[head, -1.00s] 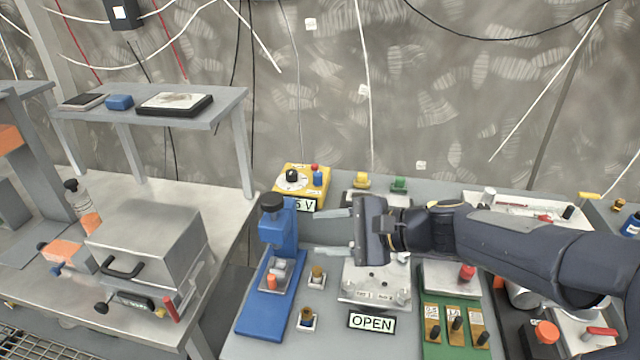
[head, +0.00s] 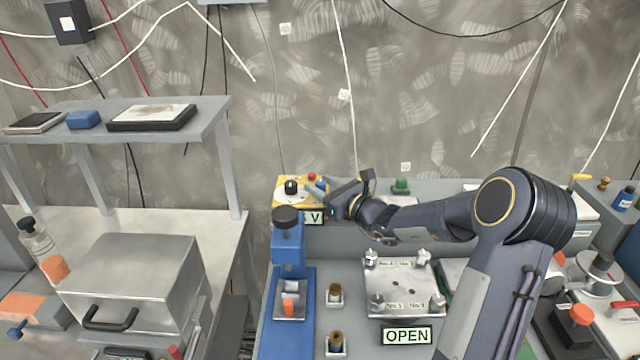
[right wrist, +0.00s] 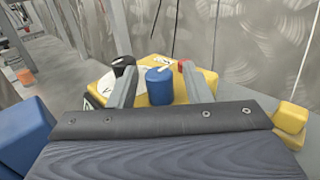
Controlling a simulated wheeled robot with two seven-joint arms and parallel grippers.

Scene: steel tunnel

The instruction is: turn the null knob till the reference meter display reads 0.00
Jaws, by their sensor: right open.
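The yellow meter box (head: 283,202) stands at the back of the bench, with a black knob (head: 291,187) on a white dial. Its front display (head: 315,217) is partly covered by my right gripper; only the end, with "V", shows. My right gripper (head: 326,191) is open at the box's right side. In the right wrist view, a blue round knob or post (right wrist: 159,87) on the yellow box (right wrist: 208,80) appears between the two fingers. I cannot tell whether they touch it. The black knob (right wrist: 123,64) is beside the left finger. No null label is readable. My left gripper is out of view.
A blue press-like stand (head: 287,250) is in front of the box. A plate with several posts (head: 405,290) and an "OPEN" display (head: 407,336) lie right of it. A green terminal (head: 401,186) is behind my right arm. A steel box (head: 135,275) stands left.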

